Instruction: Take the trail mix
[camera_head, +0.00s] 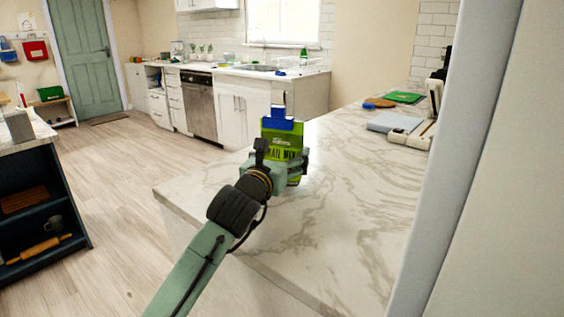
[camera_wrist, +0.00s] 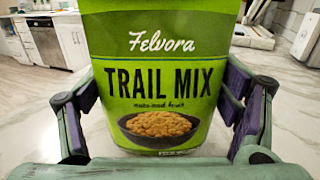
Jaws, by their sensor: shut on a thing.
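The trail mix (camera_wrist: 158,75) is a bright green bag with a "Felvora TRAIL MIX" label and a picture of a bowl. It fills the middle of the wrist view and stands upright between the fingers of my gripper (camera_wrist: 162,112). The fingers press on its left and right sides. In the head view the bag (camera_head: 284,141) shows beyond my gripper (camera_head: 279,170), over the marble counter, with a blue piece at its top. I cannot tell whether the bag's bottom touches the counter.
The marble counter (camera_head: 330,215) is clear around the bag. A green board (camera_head: 404,97), a blue-grey item (camera_head: 394,121) and appliances stand at its far right. A pale upright panel (camera_head: 500,190) borders the right. A dark shelf unit (camera_head: 40,215) stands at left, with open floor between.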

